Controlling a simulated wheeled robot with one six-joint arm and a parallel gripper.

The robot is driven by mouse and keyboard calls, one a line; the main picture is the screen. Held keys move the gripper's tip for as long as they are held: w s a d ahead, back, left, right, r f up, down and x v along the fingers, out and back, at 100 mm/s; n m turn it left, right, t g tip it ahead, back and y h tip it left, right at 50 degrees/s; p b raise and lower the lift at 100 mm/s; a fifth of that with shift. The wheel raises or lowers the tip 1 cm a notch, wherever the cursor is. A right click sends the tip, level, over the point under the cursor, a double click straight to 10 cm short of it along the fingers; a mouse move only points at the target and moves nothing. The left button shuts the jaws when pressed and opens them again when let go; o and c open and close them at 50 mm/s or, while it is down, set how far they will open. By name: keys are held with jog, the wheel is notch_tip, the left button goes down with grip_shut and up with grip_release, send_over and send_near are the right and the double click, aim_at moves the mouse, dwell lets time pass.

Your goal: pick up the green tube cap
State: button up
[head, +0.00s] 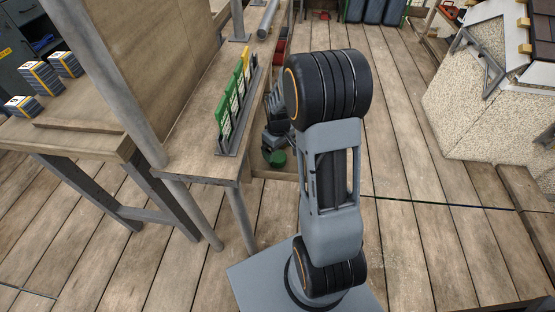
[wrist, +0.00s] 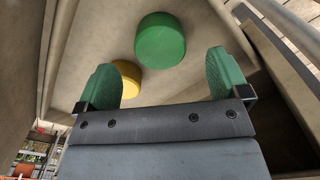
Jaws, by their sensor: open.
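The green tube cap (wrist: 160,40) is a round green disc-like piece lying in a pale box-like tray (wrist: 85,35) in the wrist view. My gripper (wrist: 164,72) is open, with its two green finger pads set wide apart. The cap lies just beyond the gap between the fingertips, and nothing is held. A yellow cap (wrist: 127,76) lies beside the green one, close to the left finger and partly hidden by it. In the head view, the green cap (head: 277,158) shows below my dark gripper (head: 272,145), mostly behind the arm.
The tray's walls rise close around the caps. In the head view, a wooden bench (head: 195,150) carries a rack of green and yellow cards (head: 236,98). Small boxes (head: 42,78) stand on the bench at left. A pebbled roof mock-up (head: 480,110) stands at right; the plank floor between is clear.

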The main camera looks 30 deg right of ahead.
aim_at(279, 156)
jog(key=shift+f+b, duration=0.95)
jog(key=shift+f, duration=1.75)
jog(key=shift+c, duration=0.3)
jog(key=c, duration=0.9)
